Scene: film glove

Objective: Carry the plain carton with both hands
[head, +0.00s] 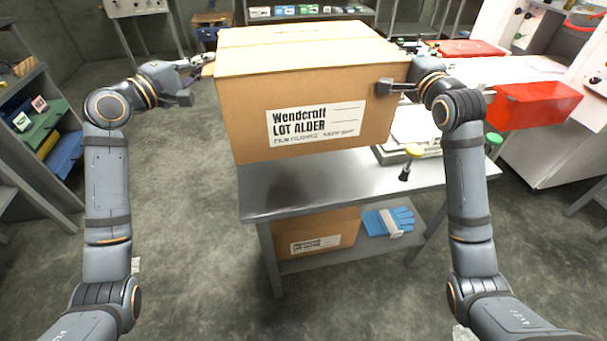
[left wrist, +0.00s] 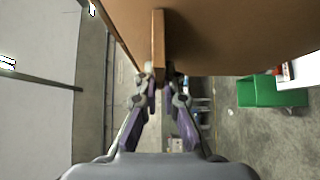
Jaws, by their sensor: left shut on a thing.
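A large brown carton (head: 245,110) with a white "Wendcroft LOT ALDER" label is level between my arms, apparently above the steel table (head: 330,190), with a dark shadow below it. My left gripper (head: 205,67) is at its left side. In the left wrist view, my left gripper (left wrist: 160,82) is shut on an upright cardboard tab (left wrist: 158,45) on the carton (left wrist: 220,35). My right gripper (head: 406,52) is at the carton's right side; its fingertips are mostly hidden, but the level, raised carton suggests it grips there too.
A second labelled carton (head: 345,233) and a blue glove (head: 390,222) lie on the table's lower shelf. A scale-like device (head: 415,150) stands on the table's right. A red bin (head: 535,105) is at right, shelving (head: 40,130) at left.

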